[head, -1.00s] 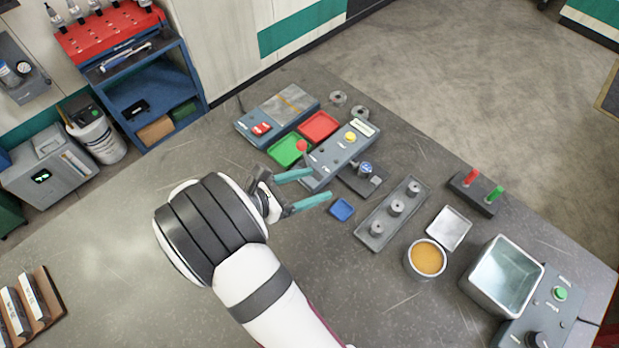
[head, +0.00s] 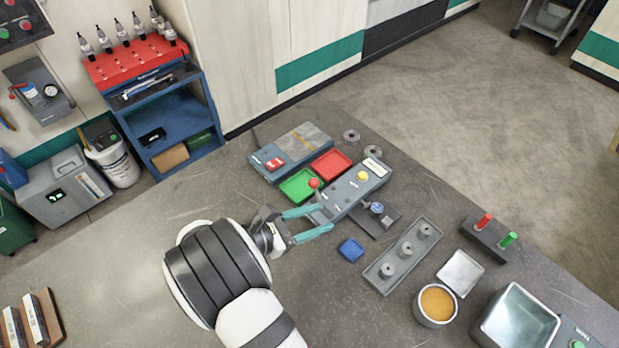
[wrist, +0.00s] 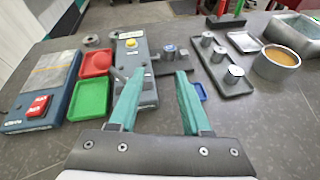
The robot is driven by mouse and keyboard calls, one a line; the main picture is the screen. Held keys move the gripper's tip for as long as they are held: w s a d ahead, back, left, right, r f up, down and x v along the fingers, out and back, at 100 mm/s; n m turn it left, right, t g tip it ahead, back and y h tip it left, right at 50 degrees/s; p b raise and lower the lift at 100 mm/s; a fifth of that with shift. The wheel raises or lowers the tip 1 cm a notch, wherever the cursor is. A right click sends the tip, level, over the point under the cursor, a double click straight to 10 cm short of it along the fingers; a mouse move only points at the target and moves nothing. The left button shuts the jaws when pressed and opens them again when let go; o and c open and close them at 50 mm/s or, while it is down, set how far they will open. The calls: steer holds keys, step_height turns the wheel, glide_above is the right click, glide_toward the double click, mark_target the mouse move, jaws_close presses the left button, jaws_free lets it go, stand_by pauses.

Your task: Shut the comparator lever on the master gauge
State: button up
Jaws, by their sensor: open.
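The comparator (head: 350,190) is a long grey-blue box with a yellow button and a label plate. In the wrist view the fingers (wrist: 160,74) point towards the comparator's near end.
Green (head: 299,185) and red (head: 331,165) trays lie left of the comparator, beside a flat device (head: 290,150). A small blue tray (head: 351,250), a rack of metal cylinders (head: 404,250) and an orange-filled cup (head: 437,305) lie to the right.

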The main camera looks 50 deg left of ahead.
mark_target(318, 196)
steer(key=a+m, duration=0.1)
steer(key=a, duration=0.1)
steer(key=s+a+m+t+y, duration=0.1)
steer(key=a+m, duration=0.1)
steer(key=s+a+m+t+y, duration=0.1)
steer(key=a+m, duration=0.1)
steer(key=shift+a+f, duration=0.35)
steer(key=shift+f, duration=0.05)
steer(key=c, duration=0.5)
steer(key=s+a+m+y, duration=0.1)
steer(key=m, duration=0.1)
steer(key=s+a+m+t+y, duration=0.1)
steer(key=a, duration=0.1)
steer(key=s+a+m+y, duration=0.1)
steer(key=a+m, duration=0.1)
steer(key=shift+s+f+m+t, duration=0.1)
steer(key=shift+m+t, duration=0.2)
jaws_close()
steer(key=w, duration=0.3)
steer(key=w+a, duration=0.1)
steer(key=w, duration=0.5)
steer(key=shift+w+a+f, duration=0.15)
steer(key=shift+a+f, duration=0.05)
steer(key=shift+a, duration=0.1)
steer(key=shift+w+d+r, duration=0.1)
steer(key=shift+w+d, duration=0.15)
steer(key=shift+w, duration=0.05)
steer(key=d, duration=0.3)
steer(key=shift+s+d+r, duration=0.15)
steer(key=shift+s+r, duration=0.15)
